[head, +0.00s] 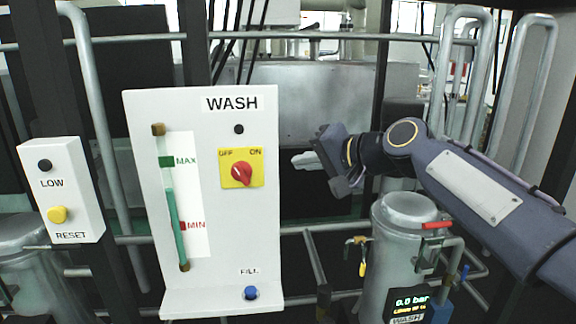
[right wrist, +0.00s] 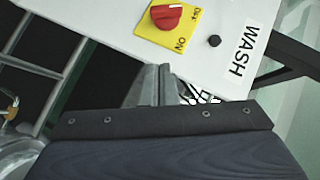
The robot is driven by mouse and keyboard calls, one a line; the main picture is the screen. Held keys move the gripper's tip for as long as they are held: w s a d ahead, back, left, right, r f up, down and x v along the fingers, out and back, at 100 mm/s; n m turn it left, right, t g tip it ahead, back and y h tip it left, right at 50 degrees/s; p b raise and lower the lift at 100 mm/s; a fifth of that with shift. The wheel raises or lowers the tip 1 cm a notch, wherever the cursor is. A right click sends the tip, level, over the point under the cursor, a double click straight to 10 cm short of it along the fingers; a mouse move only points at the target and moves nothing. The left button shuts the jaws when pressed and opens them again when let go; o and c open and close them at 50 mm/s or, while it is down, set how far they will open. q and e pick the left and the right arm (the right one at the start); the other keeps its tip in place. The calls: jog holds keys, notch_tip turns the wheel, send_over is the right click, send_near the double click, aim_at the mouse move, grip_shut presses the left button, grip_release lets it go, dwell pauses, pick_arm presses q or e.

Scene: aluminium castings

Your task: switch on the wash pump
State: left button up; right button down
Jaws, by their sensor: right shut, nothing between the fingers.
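The white WASH panel (head: 222,105) stands upright left of centre in the head view. Its red rotary knob (head: 242,174) sits on a yellow plate marked OFF and ON; the knob's pale line seems to lie on the OFF side. A dark round lamp (head: 238,129) is above it. In the right wrist view the knob (right wrist: 167,17) is at the top, beyond the fingers. My right gripper (head: 303,161) is shut and empty, just right of the panel's edge and apart from the knob. It also shows in the right wrist view (right wrist: 160,85). My left gripper is out of view.
The panel also has a level tube (head: 170,200) and a blue FILL button (head: 250,293). A LOW/RESET box (head: 65,190) stands left. A metal canister (head: 398,250) with a red-handled valve (head: 437,225) and pipes stands below my right arm.

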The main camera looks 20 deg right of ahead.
aim_at(248, 176)
jog(key=p+x, duration=0.1)
jog(key=x, duration=0.8)
jog(key=shift+w+a+f+p, duration=0.1)
jog(key=shift+a+f+p, duration=0.4)
jog(key=shift+a, duration=0.6)
jog(key=shift+w+a+f, duration=0.15)
jog(key=shift+a+f, duration=0.3)
jog(key=shift+a, duration=0.05)
